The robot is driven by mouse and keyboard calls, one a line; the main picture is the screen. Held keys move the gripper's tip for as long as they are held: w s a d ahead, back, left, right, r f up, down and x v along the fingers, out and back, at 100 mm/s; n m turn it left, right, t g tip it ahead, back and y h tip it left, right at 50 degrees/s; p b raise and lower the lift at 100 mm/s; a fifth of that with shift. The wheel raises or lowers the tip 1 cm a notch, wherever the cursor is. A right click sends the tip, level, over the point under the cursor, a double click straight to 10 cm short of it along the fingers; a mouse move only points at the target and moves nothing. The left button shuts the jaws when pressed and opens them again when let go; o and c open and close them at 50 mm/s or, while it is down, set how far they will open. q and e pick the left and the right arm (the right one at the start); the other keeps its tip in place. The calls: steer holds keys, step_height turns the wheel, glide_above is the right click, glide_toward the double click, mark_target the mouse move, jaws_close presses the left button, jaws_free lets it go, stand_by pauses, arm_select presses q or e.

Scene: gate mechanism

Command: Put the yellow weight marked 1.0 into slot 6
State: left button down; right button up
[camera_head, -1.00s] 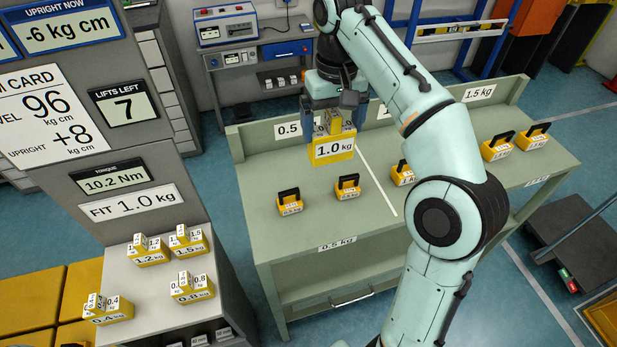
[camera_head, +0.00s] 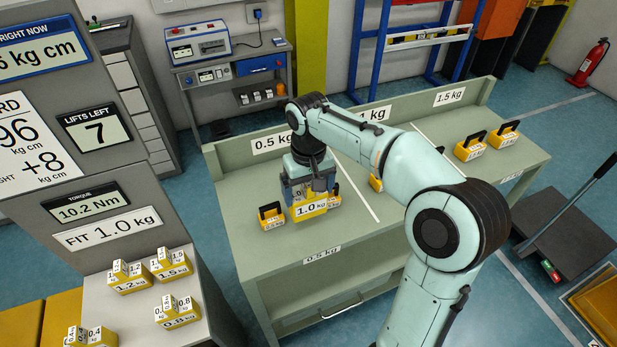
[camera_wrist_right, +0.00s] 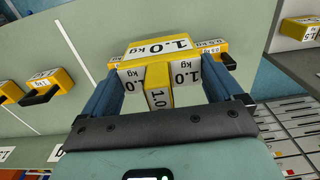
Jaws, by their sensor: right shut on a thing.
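The yellow weight marked 1.0 (camera_head: 311,209) is in my right gripper (camera_head: 308,186), over the left part of the green table (camera_head: 400,234). In the right wrist view the weight (camera_wrist_right: 160,47) shows its 1.0 kg labels, with the two fingers of the right gripper (camera_wrist_right: 163,85) on either side of its upright part. The gripper is shut on it. I cannot tell its exact height above the tabletop. No slot marked 6 can be made out. My left gripper is not in view.
A small black-handled weight (camera_head: 271,215) stands just left of the held weight; another is partly hidden behind it. More black-handled weights (camera_head: 470,147) stand at the right. Several yellow weights (camera_head: 171,264) sit on the grey panel's ledge (camera_head: 135,305). The table's front middle is clear.

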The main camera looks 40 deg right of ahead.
mark_target(308, 202)
steer(key=shift+f, duration=2.1)
steer(key=shift+f, duration=0.15)
steer(key=o, duration=1.6)
